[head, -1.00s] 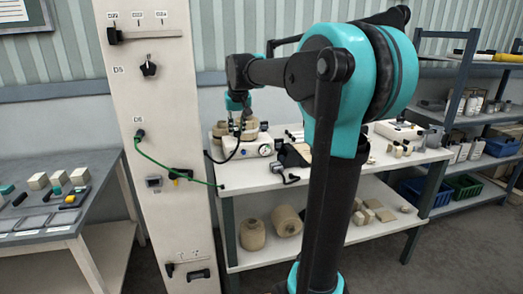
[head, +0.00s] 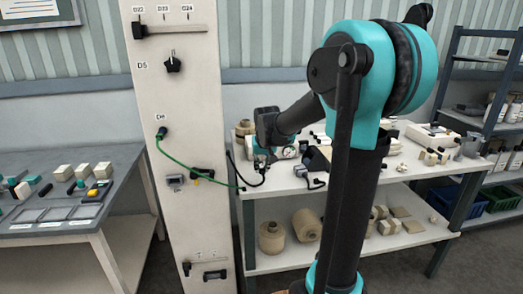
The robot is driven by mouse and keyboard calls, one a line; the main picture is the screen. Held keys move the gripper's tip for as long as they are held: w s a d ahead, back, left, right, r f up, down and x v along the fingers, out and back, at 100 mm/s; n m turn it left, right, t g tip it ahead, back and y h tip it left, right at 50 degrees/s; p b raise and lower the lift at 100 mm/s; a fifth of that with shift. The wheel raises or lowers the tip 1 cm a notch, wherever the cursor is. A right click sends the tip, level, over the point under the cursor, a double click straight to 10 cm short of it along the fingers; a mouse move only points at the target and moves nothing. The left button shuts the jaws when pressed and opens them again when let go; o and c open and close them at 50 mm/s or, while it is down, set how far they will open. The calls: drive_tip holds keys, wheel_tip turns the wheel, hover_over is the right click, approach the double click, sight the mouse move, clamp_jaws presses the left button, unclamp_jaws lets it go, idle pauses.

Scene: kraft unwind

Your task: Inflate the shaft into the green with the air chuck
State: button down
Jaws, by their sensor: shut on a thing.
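The roll of kraft on its shaft (head: 245,128) sits at the back left of the white bench, partly hidden by my arm. A round gauge (head: 290,152) faces the front on the white unit beside it; its needle and green zone are too small to read. My gripper (head: 261,163) is low in front of the unit, left of the gauge. It is shut on a small dark piece at the end of a black hose, apparently the air chuck (head: 262,172). The chuck is mostly hidden, and I cannot tell whether it touches the valve.
A white column (head: 178,105) with knobs stands left of the bench. A green hose (head: 190,178) runs from it to the bench's left edge. A dark hand-held device (head: 312,182) lies near the front edge. Rolls (head: 271,238) lie on the lower shelf.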

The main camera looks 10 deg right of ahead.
drive_tip(key=shift+f, duration=0.6)
drive_tip(key=shift+w, duration=3.1)
drive_tip(key=shift+w, duration=0.35)
idle(4.0)
